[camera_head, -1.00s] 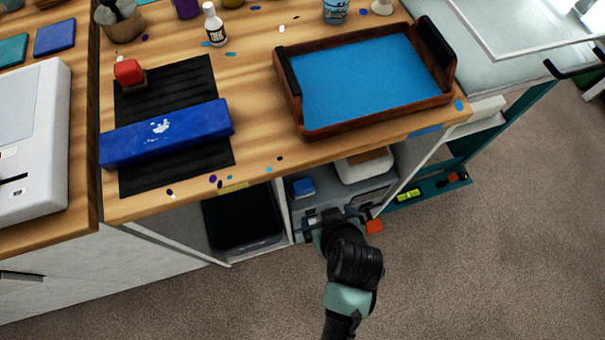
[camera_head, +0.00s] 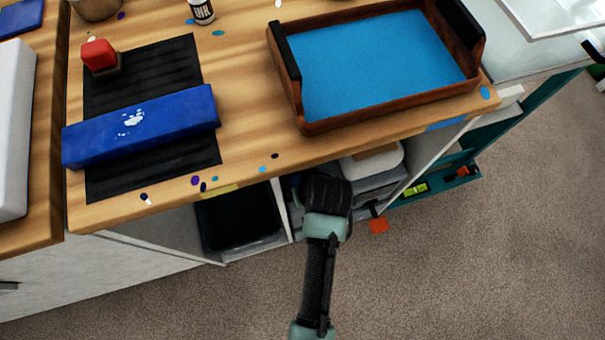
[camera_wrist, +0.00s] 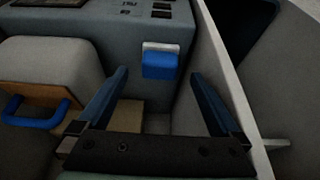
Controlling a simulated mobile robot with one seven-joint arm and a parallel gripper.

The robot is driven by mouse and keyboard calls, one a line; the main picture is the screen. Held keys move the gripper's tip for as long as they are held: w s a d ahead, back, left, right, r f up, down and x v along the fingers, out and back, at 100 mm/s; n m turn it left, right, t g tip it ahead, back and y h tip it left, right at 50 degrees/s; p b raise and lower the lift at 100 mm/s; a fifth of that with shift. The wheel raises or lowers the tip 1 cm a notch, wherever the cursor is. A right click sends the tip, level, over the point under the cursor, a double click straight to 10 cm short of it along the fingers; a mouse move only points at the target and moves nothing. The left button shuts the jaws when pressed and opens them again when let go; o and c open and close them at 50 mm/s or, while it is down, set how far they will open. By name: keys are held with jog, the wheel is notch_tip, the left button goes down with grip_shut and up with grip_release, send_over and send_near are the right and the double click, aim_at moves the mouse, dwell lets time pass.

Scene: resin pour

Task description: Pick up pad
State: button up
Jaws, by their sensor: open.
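A small blue block with a white layer along its top edge, which looks like the pad (camera_wrist: 160,65), shows in the wrist view against a grey box-like surface. My gripper (camera_wrist: 160,75) is open, with one dark blue finger on each side of the pad's position in the picture. The fingertips appear nearer the camera than the pad, and I see no contact. In the head view my wrist (camera_head: 326,195) is at the front of the open shelf under the bench. It hides the fingers and most or all of the pad there.
A white container (camera_head: 378,163) stands on the right in the shelf. A pale dividing wall (camera_wrist: 228,75) is close to one finger. A dark bin (camera_head: 238,218) is in the compartment to the left. The bench top with a blue-lined wooden tray (camera_head: 297,60) overhangs the shelf.

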jog(key=shift+w+a, duration=0.1)
jog(key=shift+w, duration=0.15)
jog(key=b+x, duration=0.1)
jog(key=x, duration=0.1)
jog(key=b+x, duration=0.1)
jog(key=x, duration=0.2)
jog(key=shift+w+a, duration=0.1)
jog(key=shift+w, duration=0.2)
jog(key=c, duration=1.4)
